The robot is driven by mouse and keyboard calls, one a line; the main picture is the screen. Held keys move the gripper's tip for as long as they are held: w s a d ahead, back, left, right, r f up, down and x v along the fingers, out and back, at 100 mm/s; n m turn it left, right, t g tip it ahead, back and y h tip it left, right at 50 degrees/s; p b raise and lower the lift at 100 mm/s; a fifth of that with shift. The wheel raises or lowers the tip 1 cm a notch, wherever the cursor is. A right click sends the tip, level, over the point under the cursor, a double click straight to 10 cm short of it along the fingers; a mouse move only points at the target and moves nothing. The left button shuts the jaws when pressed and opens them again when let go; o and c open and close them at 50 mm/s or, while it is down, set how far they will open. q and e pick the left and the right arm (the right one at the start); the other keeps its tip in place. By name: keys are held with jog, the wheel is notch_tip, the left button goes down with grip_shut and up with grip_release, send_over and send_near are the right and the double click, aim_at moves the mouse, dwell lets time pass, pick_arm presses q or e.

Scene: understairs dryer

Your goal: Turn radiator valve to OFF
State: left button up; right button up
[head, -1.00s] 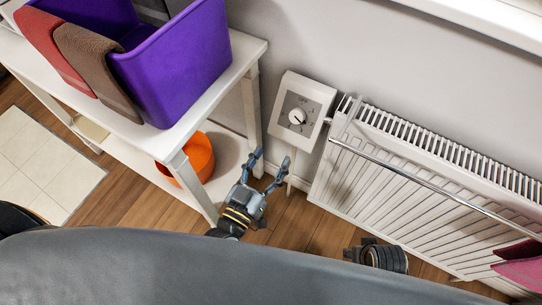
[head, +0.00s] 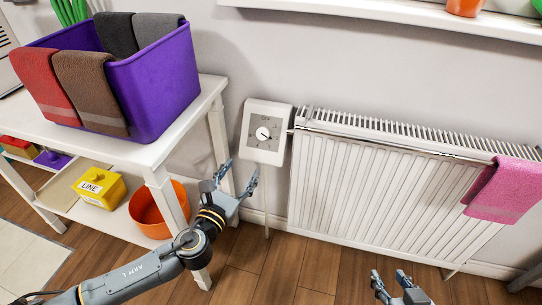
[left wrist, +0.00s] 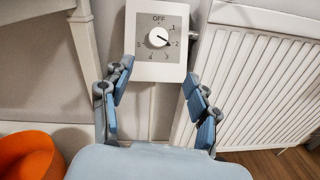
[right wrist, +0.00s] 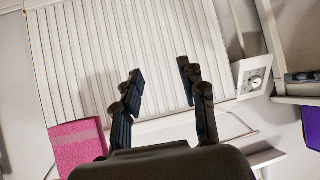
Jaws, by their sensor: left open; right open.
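The radiator valve is a white box (head: 265,150) with a grey face and a round white knob (head: 262,133) on the wall, left of the radiator. In the left wrist view the knob (left wrist: 157,38) has OFF at the top and numbers around it; its dark pointer aims right and slightly down, near 2. My left gripper (head: 237,174) is open and empty, below and left of the valve in the head view, apart from it. My right gripper (head: 389,278) is open and empty in front of the radiator's lower part. The valve box also shows in the right wrist view (right wrist: 243,83).
The white radiator (head: 385,185) has a front rail with a pink towel (head: 505,190). A white shelf table (head: 110,142) stands left, bearing a purple bin (head: 155,85); an orange bowl (head: 150,212) and yellow box (head: 100,188) are below. A white ledge (head: 400,22) runs above.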

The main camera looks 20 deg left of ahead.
pick_arm(q)
jog(key=b, duration=0.1)
send_near(262, 135)
jog(key=w, duration=0.2)
jog(key=w+b, duration=0.1)
jog(key=w, duration=0.4)
jog(key=shift+w+d, duration=0.1)
jog(key=shift+d, duration=0.2)
jog(key=shift+w+b, duration=0.3)
jog(key=shift+w, duration=0.05)
pick_arm(e)
jog(key=w+a+r+t+y, duration=0.2)
jog(key=w+r+t, duration=0.3)
jog(key=r, duration=0.5)
jog(key=shift+a+r+t, duration=0.4)
jog(key=shift+a+t, duration=0.05)
jog(key=shift+t, duration=0.65)
